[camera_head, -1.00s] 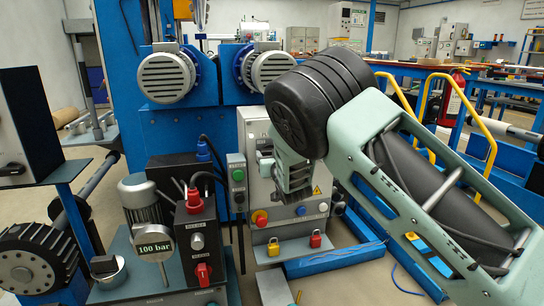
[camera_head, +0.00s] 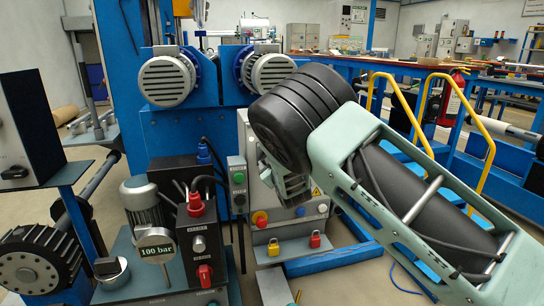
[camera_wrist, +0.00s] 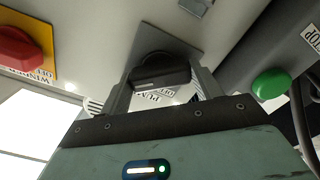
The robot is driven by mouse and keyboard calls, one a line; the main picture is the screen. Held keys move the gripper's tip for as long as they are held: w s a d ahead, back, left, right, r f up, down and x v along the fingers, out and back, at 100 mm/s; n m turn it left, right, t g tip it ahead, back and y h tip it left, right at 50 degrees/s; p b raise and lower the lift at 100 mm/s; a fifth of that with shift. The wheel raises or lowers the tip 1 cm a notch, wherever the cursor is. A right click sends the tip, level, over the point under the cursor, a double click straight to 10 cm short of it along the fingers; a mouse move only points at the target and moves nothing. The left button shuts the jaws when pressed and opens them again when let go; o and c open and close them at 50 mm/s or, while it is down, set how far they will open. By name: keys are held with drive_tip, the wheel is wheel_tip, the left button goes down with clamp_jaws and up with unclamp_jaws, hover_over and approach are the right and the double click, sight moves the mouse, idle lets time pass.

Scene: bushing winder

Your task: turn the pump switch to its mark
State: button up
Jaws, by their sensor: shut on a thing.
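The pump switch is a black rotary knob (camera_wrist: 160,72) on a grey square plate in the wrist view. A white label beside it is partly covered, and its lettering appears upside down. My gripper (camera_wrist: 162,88) has a finger on either side of the knob and is shut on it. In the head view my gripper (camera_head: 288,186) is in front of the grey control cabinet (camera_head: 250,140) and hides the knob. The switch's mark cannot be made out in either view.
A pump unit with a 100 bar gauge (camera_head: 155,250) stands at left.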

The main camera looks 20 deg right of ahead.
drive_tip(key=n+p, duration=0.1)
drive_tip(key=n, duration=0.4)
drive_tip(key=shift+n, duration=0.3)
drive_tip(key=shift+f+n+p, duration=0.1)
drive_tip(key=shift+n+p, duration=0.45)
drive_tip(key=shift+n, duration=1.65)
drive_tip(key=o, duration=1)
drive_tip(key=shift+s, duration=0.15)
drive_tip(key=s+p, duration=0.3)
drive_tip(key=s, duration=1.4)
drive_tip(key=shift+s, duration=0.15)
